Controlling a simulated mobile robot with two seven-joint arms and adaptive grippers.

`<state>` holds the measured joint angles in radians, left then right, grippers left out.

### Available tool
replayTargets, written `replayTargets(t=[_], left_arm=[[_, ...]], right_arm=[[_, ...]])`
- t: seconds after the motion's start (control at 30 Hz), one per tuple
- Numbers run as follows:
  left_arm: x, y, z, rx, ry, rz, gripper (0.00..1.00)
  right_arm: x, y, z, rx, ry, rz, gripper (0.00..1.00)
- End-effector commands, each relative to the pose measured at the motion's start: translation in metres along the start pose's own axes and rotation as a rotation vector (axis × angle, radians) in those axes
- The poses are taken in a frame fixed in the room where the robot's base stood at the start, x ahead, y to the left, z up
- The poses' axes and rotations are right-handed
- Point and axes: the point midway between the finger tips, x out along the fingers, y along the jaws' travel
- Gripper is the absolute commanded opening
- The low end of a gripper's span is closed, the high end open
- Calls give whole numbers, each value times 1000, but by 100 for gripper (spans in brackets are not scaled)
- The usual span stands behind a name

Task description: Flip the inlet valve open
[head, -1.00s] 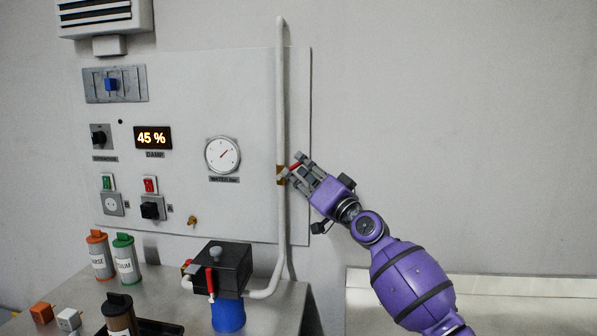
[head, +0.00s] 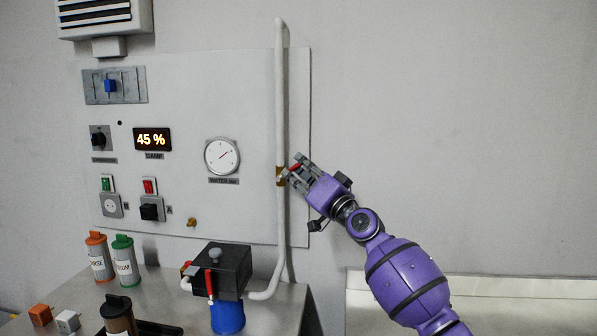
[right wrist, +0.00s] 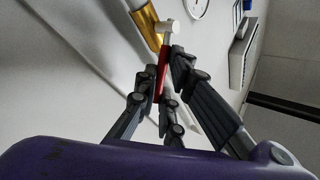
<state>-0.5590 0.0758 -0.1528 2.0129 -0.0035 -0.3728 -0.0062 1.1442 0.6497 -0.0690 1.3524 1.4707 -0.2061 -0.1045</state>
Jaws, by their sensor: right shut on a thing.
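The inlet valve has a brass body (head: 281,176) on the white vertical pipe (head: 281,110), at the right side of the panel. Its red lever (right wrist: 162,76) shows between my fingers in the right wrist view, next to the brass body (right wrist: 148,28). My right gripper (head: 294,171) is shut on the red lever, just right of the pipe. The fingers hide part of the lever in the head view. My left gripper is not in view.
The grey panel carries a round water gauge (head: 222,156), a 45 % display (head: 152,139), switches and sockets. Below it, a black box with a red lever (head: 222,268) and several canisters stand on a metal bench (head: 270,310). The wall right of my arm is clear.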

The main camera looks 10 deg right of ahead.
Motion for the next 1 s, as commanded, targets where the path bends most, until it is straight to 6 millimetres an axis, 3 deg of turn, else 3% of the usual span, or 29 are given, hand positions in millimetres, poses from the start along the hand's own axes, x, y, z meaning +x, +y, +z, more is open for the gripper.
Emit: replayTargets(t=[0.17,0.57,1.0], left_arm=[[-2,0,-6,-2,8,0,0],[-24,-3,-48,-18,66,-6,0],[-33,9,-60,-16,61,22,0]], right_arm=[[1,-2,-3,-21,-15,6,0],[13,-19,-15,-183,-179,65,0],[24,-27,-11,-365,-379,141,0]])
